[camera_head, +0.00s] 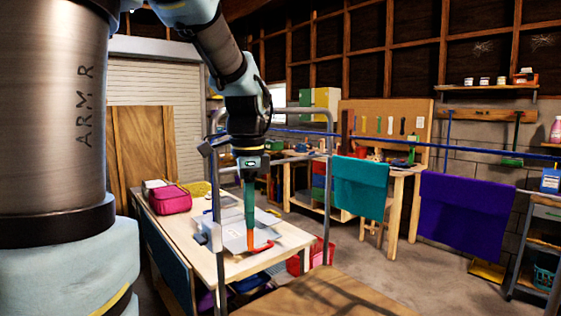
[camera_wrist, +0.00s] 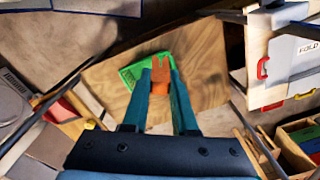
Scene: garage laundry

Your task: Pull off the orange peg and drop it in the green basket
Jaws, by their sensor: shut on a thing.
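My gripper (camera_head: 249,222) points down over the pale worktable in the head view, its long teal fingers together. In the wrist view my gripper (camera_wrist: 162,68) is shut on the orange peg (camera_wrist: 160,88), which sits between the fingertips with its forked end showing past them. The peg appears clear of any line or cloth. The green basket (camera_wrist: 132,74) shows in the wrist view on a wooden surface, just beyond and left of the peg, partly hidden by the fingers and peg. I cannot make out the basket in the head view.
A teal cloth (camera_head: 360,186) and a purple cloth (camera_head: 462,213) hang on a blue line at right. The worktable (camera_head: 288,238) holds a grey folding board and a pink bag (camera_head: 169,199). A wooden surface (camera_head: 325,297) lies at front.

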